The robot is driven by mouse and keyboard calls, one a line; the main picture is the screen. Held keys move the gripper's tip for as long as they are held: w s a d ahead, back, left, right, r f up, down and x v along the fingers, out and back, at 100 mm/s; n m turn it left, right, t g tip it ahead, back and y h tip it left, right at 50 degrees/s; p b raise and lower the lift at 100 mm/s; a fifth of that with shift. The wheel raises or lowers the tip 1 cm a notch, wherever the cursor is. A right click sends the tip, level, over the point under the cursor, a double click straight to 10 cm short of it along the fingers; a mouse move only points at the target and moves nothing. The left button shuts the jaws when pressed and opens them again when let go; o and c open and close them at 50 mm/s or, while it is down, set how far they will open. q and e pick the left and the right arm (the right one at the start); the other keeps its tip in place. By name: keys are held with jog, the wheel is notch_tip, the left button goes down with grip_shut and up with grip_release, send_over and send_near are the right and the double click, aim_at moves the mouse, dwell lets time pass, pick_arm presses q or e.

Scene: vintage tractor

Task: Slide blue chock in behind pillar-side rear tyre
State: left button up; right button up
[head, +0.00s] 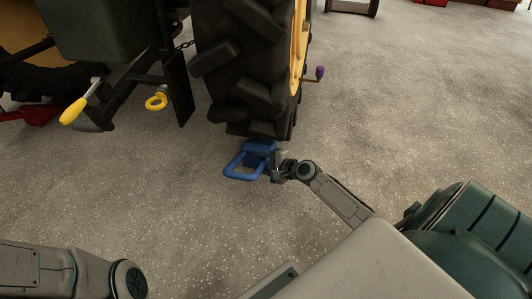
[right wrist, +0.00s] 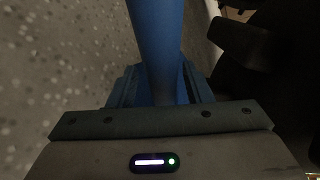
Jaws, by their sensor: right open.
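The blue chock (head: 262,147) sits on the floor at the foot of the big rear tyre (head: 243,65) in the head view. Its looped handle (head: 232,166) points away from the tyre, towards me. My right gripper (head: 275,163) is open at the right side of the handle. In the right wrist view a blue bar (right wrist: 156,40) runs up from between the jaws, and the dark tyre lugs (right wrist: 245,45) are at the right. Whether the chock touches the tyre is hard to tell. My left arm shows at lower left, but its gripper is out of view.
A yellow-handled lever (head: 78,107) and a yellow ring (head: 156,101) hang at the tractor's rear, left of the tyre. A purple-tipped handle (head: 319,73) sticks out right of the yellow wheel rim (head: 299,45).

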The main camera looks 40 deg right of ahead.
jog(key=p+v, duration=0.3)
jog(key=v, duration=0.7)
jog(key=shift+s+r, duration=0.2)
jog(key=shift+r, duration=0.05)
